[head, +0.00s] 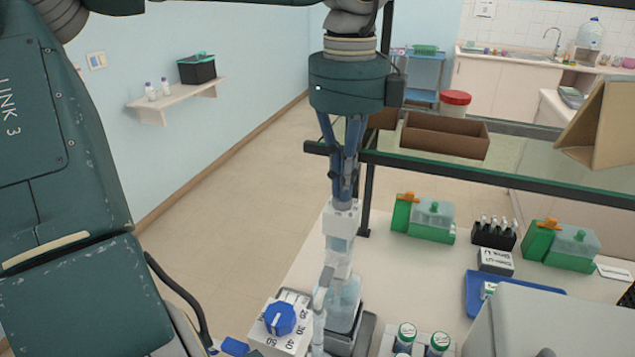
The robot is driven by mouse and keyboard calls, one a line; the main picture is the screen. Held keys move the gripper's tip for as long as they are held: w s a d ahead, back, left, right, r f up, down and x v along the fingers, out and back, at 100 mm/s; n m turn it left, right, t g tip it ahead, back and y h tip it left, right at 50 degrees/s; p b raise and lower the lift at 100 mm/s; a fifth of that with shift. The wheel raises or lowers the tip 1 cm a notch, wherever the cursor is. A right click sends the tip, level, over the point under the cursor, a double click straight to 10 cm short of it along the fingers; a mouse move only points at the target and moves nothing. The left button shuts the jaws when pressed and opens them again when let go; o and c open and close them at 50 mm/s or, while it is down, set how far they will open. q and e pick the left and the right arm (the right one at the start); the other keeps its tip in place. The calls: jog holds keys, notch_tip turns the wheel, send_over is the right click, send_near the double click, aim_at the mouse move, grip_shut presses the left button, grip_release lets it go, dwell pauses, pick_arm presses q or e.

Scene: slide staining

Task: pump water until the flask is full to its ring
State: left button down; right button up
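My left gripper (344,192) points straight down, its blue-grey fingers drawn close together. Its tips are at the top of a white pump head (342,218), seemingly touching it; I cannot make out a grip on it. Below the head is a clear, bluish section and a pale spout or tube running down. A translucent vessel (345,292) stands under it on a grey base; I cannot tell whether it is the flask or the pump's bottle. No ring or water level can be made out. My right gripper is not in view.
A white box with a blue dial (280,318) stands left of the pump. Green-capped bottles (405,335) are in front right. Green staining containers (425,216), a dark rack (493,233) and a blue tray (478,292) stand right. A shelf edge (500,180) crosses behind.

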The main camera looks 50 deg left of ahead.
pick_arm(q)
jog(key=shift+s, duration=0.1)
dwell(0.4)
jog(key=shift+r+p, duration=1.05)
jog(key=shift+r, duration=0.3)
jog(key=shift+f, duration=0.1)
jog(key=shift+f+b, duration=1.2)
jog(key=shift+f, duration=0.2)
dwell(0.3)
jog(key=shift+r+p, duration=0.85)
jog(key=shift+r, duration=0.6)
